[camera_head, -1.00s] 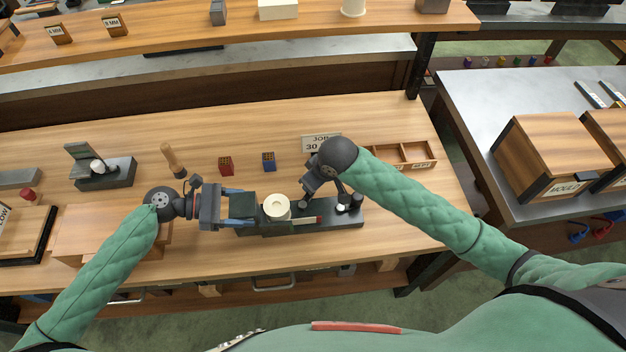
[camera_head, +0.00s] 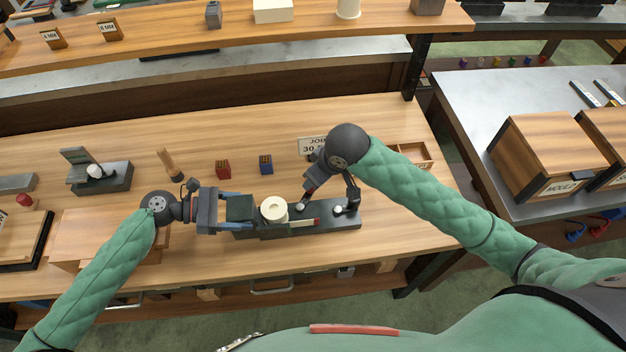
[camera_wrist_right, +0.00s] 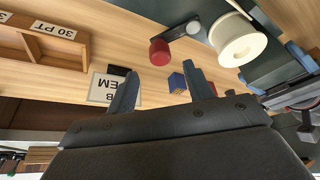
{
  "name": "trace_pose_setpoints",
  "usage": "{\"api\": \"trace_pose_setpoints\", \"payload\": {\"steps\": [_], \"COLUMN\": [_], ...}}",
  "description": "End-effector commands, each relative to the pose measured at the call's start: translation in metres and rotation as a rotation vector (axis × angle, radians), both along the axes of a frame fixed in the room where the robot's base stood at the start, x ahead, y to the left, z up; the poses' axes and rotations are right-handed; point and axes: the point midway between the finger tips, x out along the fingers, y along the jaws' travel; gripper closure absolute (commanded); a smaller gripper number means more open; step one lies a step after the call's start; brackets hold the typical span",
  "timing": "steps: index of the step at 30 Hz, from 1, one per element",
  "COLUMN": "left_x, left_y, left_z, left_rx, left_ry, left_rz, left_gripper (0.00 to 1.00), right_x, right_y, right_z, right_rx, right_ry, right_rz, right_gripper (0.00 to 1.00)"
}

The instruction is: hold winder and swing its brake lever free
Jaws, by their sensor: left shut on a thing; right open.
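The winder (camera_head: 345,219) is a long dark green base lying across the bench, with a cream spool (camera_head: 273,209) on it; the spool also shows in the right wrist view (camera_wrist_right: 238,40). Its brake lever (camera_head: 305,221) has a red end and lies beside the spool, pointing right. In the right wrist view the lever's red knob (camera_wrist_right: 160,52) shows beyond and between the fingertips. My left gripper (camera_head: 241,209) is shut on the block at the winder's left end. My right gripper (camera_head: 329,206) is open over the right part of the base; I see no contact with the lever.
A red block (camera_head: 223,169) and a blue block (camera_head: 266,164) stand behind the winder, with a wooden-handled tool (camera_head: 169,163) farther left. A job sign (camera_head: 313,146) and a divided wooden tray (camera_head: 412,153) are partly behind my right arm. A second dark fixture (camera_head: 100,180) stands left.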

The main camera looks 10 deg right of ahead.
Motion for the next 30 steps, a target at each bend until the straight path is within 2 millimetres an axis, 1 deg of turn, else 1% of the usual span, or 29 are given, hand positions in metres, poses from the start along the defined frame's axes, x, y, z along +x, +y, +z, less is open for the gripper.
{"api": "trace_pose_setpoints", "payload": {"steps": [1, 3, 6, 10, 15, 30], "left_x": [0.000, 0.000, 0.000, 0.000, 0.000, 0.000], "left_y": [0.000, 0.000, 0.000, 0.000, 0.000, 0.000], "left_z": [0.000, 0.000, 0.000, 0.000, 0.000, 0.000], "left_rx": [0.000, 0.000, 0.000, 0.000, 0.000, 0.000], "left_ry": [0.000, 0.000, 0.000, 0.000, 0.000, -0.001], "left_rz": [0.000, 0.000, 0.000, 0.000, 0.000, 0.000], "left_gripper": [0.60, 0.60, 0.60, 0.60, 0.60, 0.60], "right_x": [-0.003, -0.006, -0.010, -0.014, -0.016, -0.015], "right_y": [-0.003, -0.005, -0.009, -0.011, -0.013, -0.013], "right_z": [0.009, 0.020, 0.033, 0.043, 0.048, 0.048], "right_rx": [0.000, 0.000, 0.001, 0.001, 0.000, 0.000], "right_ry": [-0.003, -0.002, -0.003, -0.001, 0.000, 0.000], "right_rz": [0.001, 0.001, 0.000, 0.000, 0.000, 0.000], "right_gripper": [0.48, 0.48, 0.48, 0.48, 0.48, 0.48]}}
